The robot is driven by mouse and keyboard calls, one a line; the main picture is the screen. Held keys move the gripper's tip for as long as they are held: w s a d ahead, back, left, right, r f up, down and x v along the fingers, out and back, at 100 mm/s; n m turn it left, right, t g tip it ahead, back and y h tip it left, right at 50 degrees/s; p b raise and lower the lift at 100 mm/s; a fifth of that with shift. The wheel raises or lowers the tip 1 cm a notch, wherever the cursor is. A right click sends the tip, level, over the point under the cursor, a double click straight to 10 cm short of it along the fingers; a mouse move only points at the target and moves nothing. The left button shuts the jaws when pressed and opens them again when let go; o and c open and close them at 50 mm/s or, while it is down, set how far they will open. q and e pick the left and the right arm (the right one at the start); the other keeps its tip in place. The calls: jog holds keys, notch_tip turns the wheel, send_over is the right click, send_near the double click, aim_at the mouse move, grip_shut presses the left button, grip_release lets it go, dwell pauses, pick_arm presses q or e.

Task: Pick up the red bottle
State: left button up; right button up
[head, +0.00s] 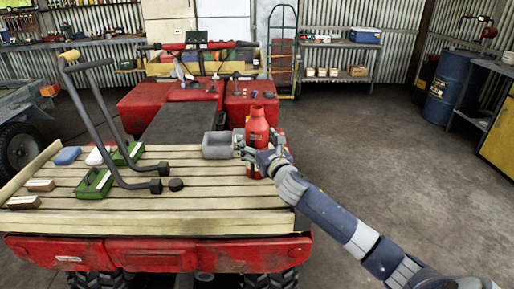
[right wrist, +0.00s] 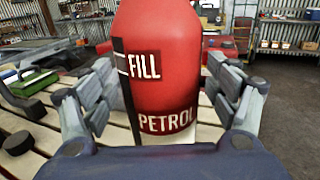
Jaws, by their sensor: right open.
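The red bottle (head: 257,128) stands upright near the right edge of the slatted wooden rack of a red quad bike. In the right wrist view the bottle (right wrist: 172,70) fills the middle, with dark labels reading FILL and PETROL. My right gripper (head: 262,148) is at the bottle, its arm coming in from the lower right. In the right wrist view my right gripper (right wrist: 165,95) is open, with one finger on each side of the bottle. I cannot tell whether the fingers touch it. The bottle's lower part is partly hidden by the gripper in the head view. My left gripper is not in view.
Green trays (head: 94,184), a dark round puck (head: 176,185) and small blocks sit further left on the slatted rack (head: 215,190). A blue barrel (head: 449,88) stands at the right. The floor right of the quad is clear.

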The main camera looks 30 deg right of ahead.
jog(key=c, duration=1.3)
jog(key=shift+r, duration=0.1)
jog(key=shift+r, duration=1.3)
jog(key=shift+s+a+r+b, duration=0.3)
jog(key=shift+s+a, duration=1.1)
jog(key=shift+s, duration=0.85)
jog(key=shift+s+a+r+b, duration=0.25)
jog(key=shift+s+a+r, duration=0.2)
jog(key=shift+s+a, duration=1.35)
jog(key=shift+s+a+r+b, duration=0.3)
jog(key=shift+s+a, duration=0.65)
jog(key=shift+s, duration=1.75)
